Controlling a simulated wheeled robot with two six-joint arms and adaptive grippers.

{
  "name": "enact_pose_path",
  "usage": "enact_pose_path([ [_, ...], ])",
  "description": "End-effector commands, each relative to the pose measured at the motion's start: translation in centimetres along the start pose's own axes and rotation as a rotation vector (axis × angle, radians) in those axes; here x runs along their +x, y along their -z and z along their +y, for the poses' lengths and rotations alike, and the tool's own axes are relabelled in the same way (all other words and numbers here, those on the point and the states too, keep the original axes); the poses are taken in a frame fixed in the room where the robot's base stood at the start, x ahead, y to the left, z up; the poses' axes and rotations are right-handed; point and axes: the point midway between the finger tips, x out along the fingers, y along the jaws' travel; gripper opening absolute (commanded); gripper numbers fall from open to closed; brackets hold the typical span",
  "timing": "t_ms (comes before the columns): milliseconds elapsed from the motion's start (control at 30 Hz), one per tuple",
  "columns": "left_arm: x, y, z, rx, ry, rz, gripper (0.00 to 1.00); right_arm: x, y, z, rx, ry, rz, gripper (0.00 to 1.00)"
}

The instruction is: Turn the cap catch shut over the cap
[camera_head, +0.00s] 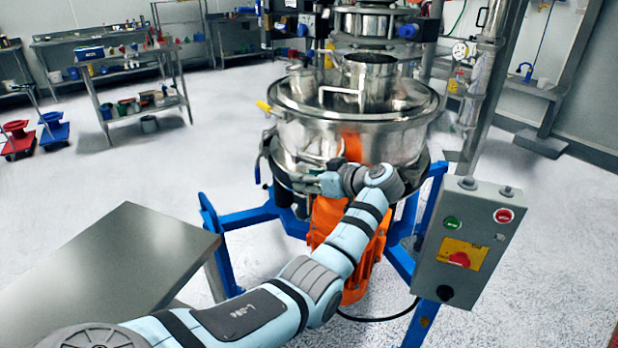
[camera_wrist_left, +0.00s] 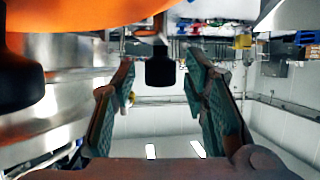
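The steel powder sifter (camera_head: 300,135) stands on a blue frame, with a round lid on top. My left arm reaches to its front, and my left gripper (camera_head: 305,180) is at the sifter's lower front side, small and dark there. In the left wrist view the gripper (camera_wrist_left: 160,72) is open, with one green-padded finger on each side. A black knob (camera_wrist_left: 161,68) on a metal stem appears between the fingertips; I see no clear contact. It may belong to the cap catch. A second black knob (camera_wrist_left: 22,82) is at the left. I cannot make out the cap. My right gripper is not in view.
An orange motor part (camera_head: 325,215) is below the sifter, close to my wrist. A grey control box (camera_head: 468,240) stands at the right. A bare steel table (camera_head: 110,255) is at the left. Open floor lies behind it.

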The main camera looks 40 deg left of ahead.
Motion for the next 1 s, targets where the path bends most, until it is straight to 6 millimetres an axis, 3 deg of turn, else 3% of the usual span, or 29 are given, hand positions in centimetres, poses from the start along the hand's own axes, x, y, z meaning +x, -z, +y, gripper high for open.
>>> enact_pose_path([
  [267,-0.6,0.0,0.0,0.0,-0.001,0.001,0.41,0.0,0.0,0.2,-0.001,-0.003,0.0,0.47],
  [367,-2.4,0.0,0.1,-0.002,-0.003,-0.001,0.41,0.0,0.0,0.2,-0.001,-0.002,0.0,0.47],
  [600,-9.0,-0.1,0.1,0.0,-0.004,-0.002,0.41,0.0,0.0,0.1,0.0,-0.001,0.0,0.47],
  [700,-10.9,0.0,0.1,-0.001,-0.002,-0.001,0.41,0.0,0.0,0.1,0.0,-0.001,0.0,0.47],
  [1000,-12.1,0.0,0.0,0.0,0.0,0.001,0.41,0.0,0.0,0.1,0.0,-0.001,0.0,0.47],
])
